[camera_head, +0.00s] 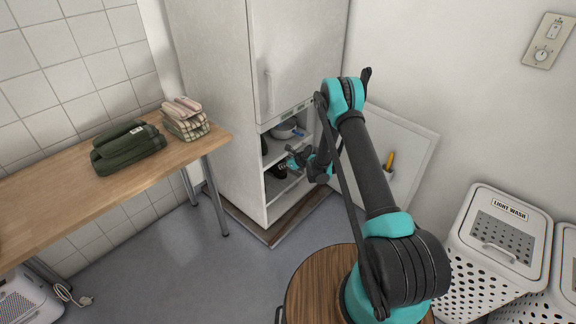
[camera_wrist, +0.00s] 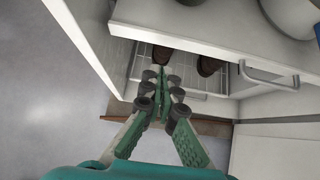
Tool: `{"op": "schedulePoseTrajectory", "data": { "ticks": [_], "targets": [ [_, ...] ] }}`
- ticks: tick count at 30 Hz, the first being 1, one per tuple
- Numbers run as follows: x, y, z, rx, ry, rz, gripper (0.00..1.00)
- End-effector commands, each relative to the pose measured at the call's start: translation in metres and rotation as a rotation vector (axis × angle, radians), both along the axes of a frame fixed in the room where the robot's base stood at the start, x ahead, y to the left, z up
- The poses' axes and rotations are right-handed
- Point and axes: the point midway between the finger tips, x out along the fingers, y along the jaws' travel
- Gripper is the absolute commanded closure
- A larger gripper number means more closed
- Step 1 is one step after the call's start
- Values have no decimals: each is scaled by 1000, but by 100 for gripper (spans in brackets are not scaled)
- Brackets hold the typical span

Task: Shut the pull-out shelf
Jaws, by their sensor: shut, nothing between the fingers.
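The pull-out shelf appears to be the low white wire shelf (camera_wrist: 205,84) inside the tall white cabinet (camera_head: 223,100). In the head view, part of this shelf (camera_head: 279,187) shows in the cabinet's lower opening, below and left of my gripper. Dark rounded items (camera_wrist: 162,54) rest on it. My gripper (camera_wrist: 161,76) is shut and empty, its fingertips in front of the wire shelf. I cannot tell whether they touch it. In the head view my gripper (camera_head: 292,158) is at the lower opening. How far the shelf stands out is unclear.
Above is a fixed-looking white ledge (camera_wrist: 215,35) with pots. The lower door (camera_head: 408,140) is swung open to the right. A wooden table (camera_head: 75,190) with folded cloths stands left, and white baskets (camera_head: 490,250) right.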

Motion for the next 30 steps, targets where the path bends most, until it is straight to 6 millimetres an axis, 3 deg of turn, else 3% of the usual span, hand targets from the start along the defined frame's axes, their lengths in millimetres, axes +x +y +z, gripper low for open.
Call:
{"op": "schedulePoseTrajectory", "data": {
  "ticks": [2,9,25,30],
  "targets": [
    [6,10,-11,0,0,3,100],
    [25,33,-9,0,0,1,100],
    [30,40,-9,0,0,1,100],
    [38,50,-9,0,0,1,100]
  ]
}}
